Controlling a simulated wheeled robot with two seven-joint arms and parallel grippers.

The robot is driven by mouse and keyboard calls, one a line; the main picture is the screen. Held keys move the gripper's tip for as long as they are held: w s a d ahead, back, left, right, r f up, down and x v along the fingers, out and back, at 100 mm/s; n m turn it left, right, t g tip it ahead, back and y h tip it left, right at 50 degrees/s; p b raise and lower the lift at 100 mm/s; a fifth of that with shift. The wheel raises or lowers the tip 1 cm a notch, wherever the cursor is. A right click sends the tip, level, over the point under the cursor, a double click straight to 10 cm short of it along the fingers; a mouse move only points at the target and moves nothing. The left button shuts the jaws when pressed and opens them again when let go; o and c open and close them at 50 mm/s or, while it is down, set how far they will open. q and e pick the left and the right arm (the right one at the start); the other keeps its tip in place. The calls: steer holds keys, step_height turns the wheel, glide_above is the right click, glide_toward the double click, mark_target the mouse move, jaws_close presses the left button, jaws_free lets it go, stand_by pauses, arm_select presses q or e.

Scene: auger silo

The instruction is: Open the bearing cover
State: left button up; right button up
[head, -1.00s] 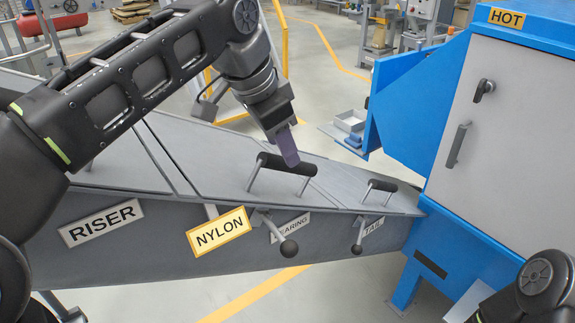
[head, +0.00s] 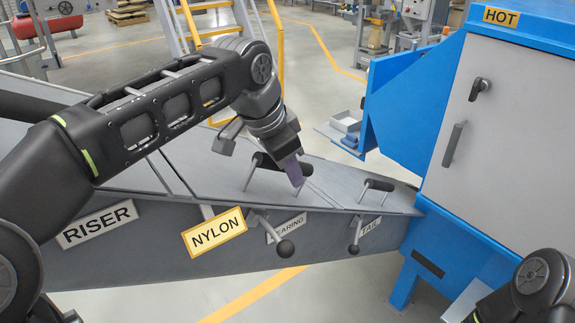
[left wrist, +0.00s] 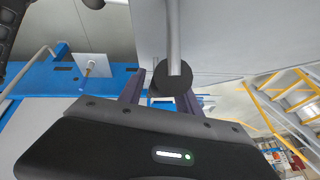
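The bearing cover (head: 232,177) is the grey panel in the middle of the sloping trough, lying flat, with a black bar handle (head: 257,161) on two thin posts. Below it are a partly hidden BEARING label (head: 270,234) and a lever with a black ball knob (head: 285,249) hanging down. My left gripper (head: 294,176) is at the right part of the handle, its purple fingers hiding some of the bar. In the left wrist view the fingers (left wrist: 160,97) stand apart, with the round handle end (left wrist: 172,79) at the gap. Contact cannot be told. My right gripper is out of view.
A TAIL cover handle (head: 379,185) and its lever knob (head: 354,249) are close on the right. A yellow NYLON sign (head: 214,232) and a RISER sign (head: 97,224) are on the trough's side. A blue cabinet marked HOT (head: 505,17) stands at right.

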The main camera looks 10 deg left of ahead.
arm_select(q)
jaws_close()
stand_by(1.1)
